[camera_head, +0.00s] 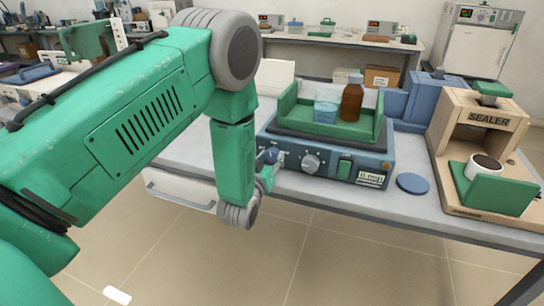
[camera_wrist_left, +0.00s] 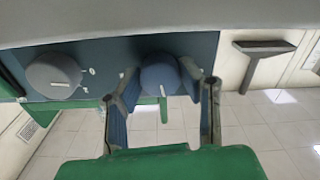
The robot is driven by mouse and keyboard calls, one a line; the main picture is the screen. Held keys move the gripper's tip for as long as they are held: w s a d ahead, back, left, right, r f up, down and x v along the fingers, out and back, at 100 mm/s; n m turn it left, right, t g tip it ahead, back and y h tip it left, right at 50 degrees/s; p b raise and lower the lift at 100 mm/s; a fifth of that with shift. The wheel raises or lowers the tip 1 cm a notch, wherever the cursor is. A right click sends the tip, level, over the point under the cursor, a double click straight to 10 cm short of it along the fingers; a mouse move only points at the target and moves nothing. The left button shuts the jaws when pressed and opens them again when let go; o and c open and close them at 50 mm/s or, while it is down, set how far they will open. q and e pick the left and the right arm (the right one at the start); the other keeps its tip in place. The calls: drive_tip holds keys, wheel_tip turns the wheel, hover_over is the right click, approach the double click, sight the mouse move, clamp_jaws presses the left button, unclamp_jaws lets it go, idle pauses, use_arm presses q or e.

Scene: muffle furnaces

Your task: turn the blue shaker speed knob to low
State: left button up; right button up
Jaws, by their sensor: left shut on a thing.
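The blue shaker (camera_head: 330,160) sits on the bench, with a green tray on top and its control panel facing me. The blue speed knob (camera_head: 270,155) is at the left end of the panel. It also shows in the left wrist view (camera_wrist_left: 160,78). My left gripper (camera_head: 267,168) reaches down to the panel's left end. In the left wrist view its two fingers (camera_wrist_left: 160,84) stand on either side of the blue knob and are shut on it. The knob's pointer setting cannot be read. My right gripper is not in view.
A grey knob (camera_head: 310,162) is beside the blue one, also in the left wrist view (camera_wrist_left: 53,76). A green switch (camera_head: 344,168) is farther right. A brown bottle (camera_head: 352,99) and blue beaker (camera_head: 325,112) stand on the tray. A blue disc (camera_head: 412,184) and sealer (camera_head: 480,140) are at right.

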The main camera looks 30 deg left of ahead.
use_arm(q)
drive_tip(key=shift+w+a+r+m, duration=0.15)
drive_tip(key=shift+r+m, duration=0.15)
drive_tip(key=shift+m, duration=0.5)
drive_tip(key=o, duration=1.1)
drive_tip(key=shift+f, duration=0.1)
drive_tip(key=shift+s+f, duration=0.1)
drive_tip(key=shift+s, duration=0.15)
drive_tip(key=v, duration=1.1)
drive_tip(key=shift+s+d, duration=0.25)
drive_tip(key=shift+d, duration=0.05)
drive_tip(key=shift+f, duration=0.15)
